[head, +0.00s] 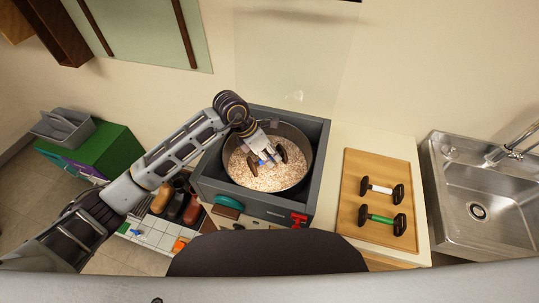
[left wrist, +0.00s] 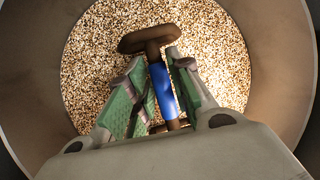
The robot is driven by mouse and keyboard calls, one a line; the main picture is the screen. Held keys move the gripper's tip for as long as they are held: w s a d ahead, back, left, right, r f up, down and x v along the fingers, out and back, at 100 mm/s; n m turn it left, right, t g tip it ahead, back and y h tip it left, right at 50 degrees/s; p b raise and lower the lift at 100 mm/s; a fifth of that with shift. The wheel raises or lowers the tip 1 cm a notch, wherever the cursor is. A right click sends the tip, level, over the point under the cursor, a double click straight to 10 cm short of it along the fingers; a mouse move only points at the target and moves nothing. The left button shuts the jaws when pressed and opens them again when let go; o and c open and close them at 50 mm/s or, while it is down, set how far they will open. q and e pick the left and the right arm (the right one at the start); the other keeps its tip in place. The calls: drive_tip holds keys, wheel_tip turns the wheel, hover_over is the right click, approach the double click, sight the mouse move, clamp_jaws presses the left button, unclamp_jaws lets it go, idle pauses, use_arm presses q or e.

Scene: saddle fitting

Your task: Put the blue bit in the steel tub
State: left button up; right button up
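The steel tub (head: 309,150) is round and holds a bed of pale grain (head: 262,183). The blue bit (head: 262,161) has a blue bar and dark brown ends. It is inside the tub, low over the grain or on it; which one I cannot tell. In the left wrist view the blue bar (left wrist: 163,88) lies between my left gripper's green-padded fingers (left wrist: 160,62). The fingertips are close to the bar on both sides; whether they press on it is unclear. My left gripper (head: 263,152) reaches down into the tub from above. My right gripper is not in view.
A grey square housing (head: 205,183) surrounds the tub. To its right, a wooden board (head: 352,165) carries a white bit (head: 380,188) and a green bit (head: 381,218). A sink (head: 480,200) is at far right. Boots (head: 192,209) and a green cabinet (head: 108,150) are at left.

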use_arm(q)
drive_tip(key=shift+o, duration=1.2)
drive_tip(key=shift+r, duration=0.1)
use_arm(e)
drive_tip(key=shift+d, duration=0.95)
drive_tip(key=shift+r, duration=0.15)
use_arm(q)
drive_tip(key=shift+r, duration=0.2)
drive_tip(key=v, duration=0.4)
drive_tip(key=shift+w+a+r, duration=0.1)
drive_tip(key=shift+r, duration=0.05)
drive_tip(key=v, duration=0.7)
drive_tip(key=shift+r+b, duration=0.2)
drive_tip(key=shift+b, duration=0.25)
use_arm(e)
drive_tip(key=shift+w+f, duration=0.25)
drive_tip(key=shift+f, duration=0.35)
use_arm(q)
drive_tip(key=shift+a, duration=0.1)
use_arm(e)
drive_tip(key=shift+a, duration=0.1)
